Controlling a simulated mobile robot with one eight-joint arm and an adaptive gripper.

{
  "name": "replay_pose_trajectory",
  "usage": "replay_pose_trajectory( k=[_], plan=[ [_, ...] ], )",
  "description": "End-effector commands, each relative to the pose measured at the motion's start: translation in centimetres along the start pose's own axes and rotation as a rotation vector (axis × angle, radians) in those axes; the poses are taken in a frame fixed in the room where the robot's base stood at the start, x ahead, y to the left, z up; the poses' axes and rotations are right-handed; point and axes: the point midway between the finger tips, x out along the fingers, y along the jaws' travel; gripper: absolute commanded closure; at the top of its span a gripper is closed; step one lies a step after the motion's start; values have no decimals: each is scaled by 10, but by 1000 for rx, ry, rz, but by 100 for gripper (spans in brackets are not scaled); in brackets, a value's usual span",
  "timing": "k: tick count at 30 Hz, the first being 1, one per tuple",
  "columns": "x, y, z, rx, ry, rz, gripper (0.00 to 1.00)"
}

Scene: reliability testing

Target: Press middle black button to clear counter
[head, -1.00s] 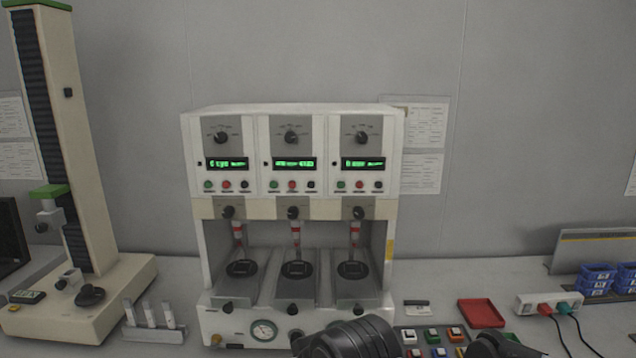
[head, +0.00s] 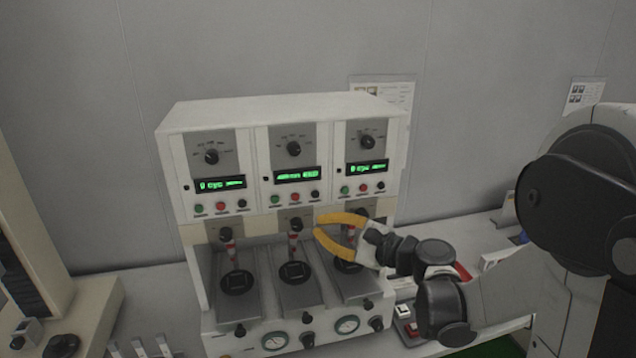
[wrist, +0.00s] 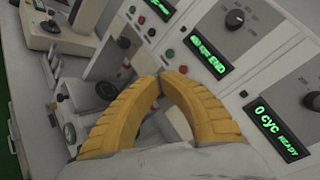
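A white test machine (head: 170,150) has three panels side by side. The middle panel has a knob, a lit green display (head: 297,175), and a row of green, red and black buttons. The middle black button (head: 315,194) is at the right end of that row. My gripper (head: 316,226) has yellow curved fingers with their tips together, holding nothing. It is in front of the machine, below and slightly right of that button, apart from it in the picture. In the wrist view the fingertips (wrist: 161,77) sit near the middle panel, whose display (wrist: 211,56) reads END.
The right panel's display (head: 367,167) reads 0 cyc. Small levers and black plates stand below the panels, close to my gripper. A beige column device (head: 20,230) is at the left. Open air lies in front of the upper panels.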

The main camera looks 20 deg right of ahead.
Motion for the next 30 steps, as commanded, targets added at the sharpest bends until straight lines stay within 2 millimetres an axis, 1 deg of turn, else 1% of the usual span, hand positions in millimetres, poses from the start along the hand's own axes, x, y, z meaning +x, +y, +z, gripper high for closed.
replay_pose_trajectory(
  k=[1,3,13,17,20,30],
  plan=[
    [0,-4,-1,16,-6,-12,100],
    [0,-6,-1,30,-12,-21,100],
    [0,-6,-2,32,-14,-23,100],
    [4,-9,-4,31,-13,-23,100],
    [12,-13,-8,31,-13,-23,100],
    [50,-33,-28,30,-13,-22,100]
  ],
)
